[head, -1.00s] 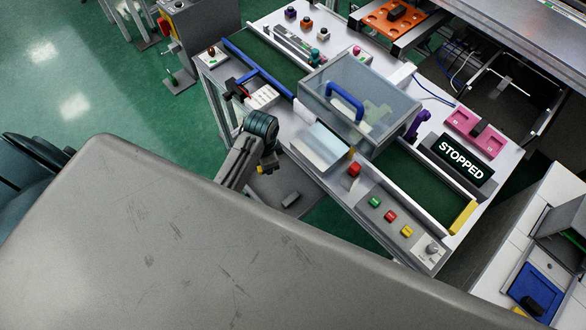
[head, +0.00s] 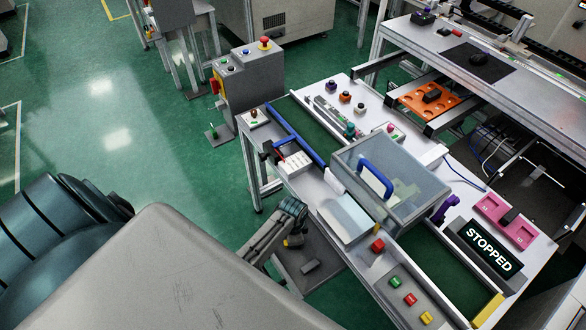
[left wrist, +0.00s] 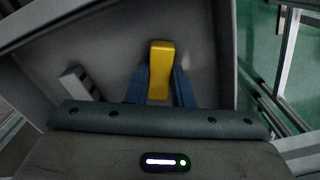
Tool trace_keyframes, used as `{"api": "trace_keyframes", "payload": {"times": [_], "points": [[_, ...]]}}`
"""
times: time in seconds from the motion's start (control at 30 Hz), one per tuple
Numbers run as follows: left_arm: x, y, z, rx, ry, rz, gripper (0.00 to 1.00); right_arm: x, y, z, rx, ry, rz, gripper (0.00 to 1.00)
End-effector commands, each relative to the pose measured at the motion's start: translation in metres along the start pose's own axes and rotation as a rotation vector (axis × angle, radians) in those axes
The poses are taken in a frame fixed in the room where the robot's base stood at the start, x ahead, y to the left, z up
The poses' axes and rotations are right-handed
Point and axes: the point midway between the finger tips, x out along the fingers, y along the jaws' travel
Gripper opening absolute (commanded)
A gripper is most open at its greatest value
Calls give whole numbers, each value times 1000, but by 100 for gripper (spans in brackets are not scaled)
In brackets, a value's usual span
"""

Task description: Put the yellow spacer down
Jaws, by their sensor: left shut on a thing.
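The yellow spacer (left wrist: 161,68) is between the two blue fingers of my left gripper (left wrist: 162,82) in the left wrist view, its upper end standing clear of the fingertips. A grey tray or shelf (head: 322,262) lies below. I cannot tell whether the spacer touches it. My right gripper is not in view.
A grey block (head: 310,266) lies on the grey shelf; a similar block (left wrist: 78,84) shows left of the spacer in the left wrist view. The workstation table (head: 352,258) carries a clear cover (head: 415,190), buttons and a "STOPPED" display (head: 488,250). Green floor is open at left.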

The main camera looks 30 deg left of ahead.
Motion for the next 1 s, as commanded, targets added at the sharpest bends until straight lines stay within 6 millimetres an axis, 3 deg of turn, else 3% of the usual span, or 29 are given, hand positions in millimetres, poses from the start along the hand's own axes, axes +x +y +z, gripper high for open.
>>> {"api": "trace_keyframes", "payload": {"times": [0.2, 0.23, 0.33, 0.73, 1.0], "points": [[3, 0, 0, 0, 0, 1, 0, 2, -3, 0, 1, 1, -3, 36], [3, 0, 0, 0, 0, 1, 25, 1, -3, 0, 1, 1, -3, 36], [3, 0, 0, 0, 0, 0, 43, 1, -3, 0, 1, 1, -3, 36], [-5, 0, 0, 0, 1, -1, 43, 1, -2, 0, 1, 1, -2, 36], [-52, -1, -1, 1, 3, -3, 43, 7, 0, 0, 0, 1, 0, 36]]}}
